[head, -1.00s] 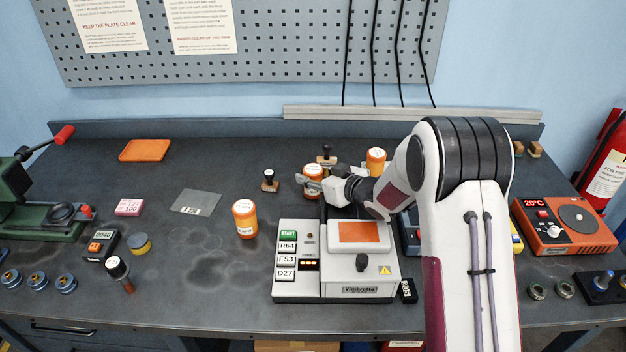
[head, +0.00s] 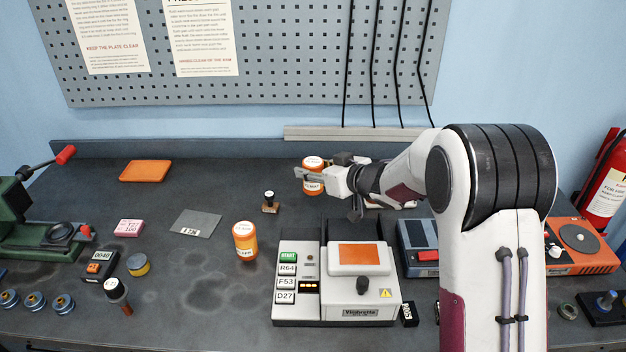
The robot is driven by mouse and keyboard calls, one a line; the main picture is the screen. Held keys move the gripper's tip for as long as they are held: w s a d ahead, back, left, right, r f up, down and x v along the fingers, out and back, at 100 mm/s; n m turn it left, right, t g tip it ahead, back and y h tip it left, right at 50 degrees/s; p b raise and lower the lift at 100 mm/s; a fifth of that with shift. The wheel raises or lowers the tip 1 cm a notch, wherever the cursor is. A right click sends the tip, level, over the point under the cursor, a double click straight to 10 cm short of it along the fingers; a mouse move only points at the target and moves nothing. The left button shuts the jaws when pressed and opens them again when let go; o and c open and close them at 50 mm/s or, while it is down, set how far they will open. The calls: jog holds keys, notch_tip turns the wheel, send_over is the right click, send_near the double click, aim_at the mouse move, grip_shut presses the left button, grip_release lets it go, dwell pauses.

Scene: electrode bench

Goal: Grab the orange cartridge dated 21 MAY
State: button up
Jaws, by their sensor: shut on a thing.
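My gripper (head: 311,178) is shut on an orange cartridge (head: 313,189) with a white lid. The cartridge is upright and looks raised above the bench. Its label shows what reads as MAY, but the day is too small to be sure of. A second orange cartridge (head: 244,244) with a white lid stands on the bench to the left and nearer. Its label seems to read APR. My arm covers the area behind and to the right of the held cartridge.
A white and grey machine (head: 361,313) with an orange-topped lid stands in front of my gripper. A small stamp (head: 270,203) stands left of the held cartridge. A grey plate (head: 196,222) and an orange mat (head: 145,171) lie farther left. A blue-grey device (head: 416,244) is at right.

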jog(key=shift+r, duration=0.5)
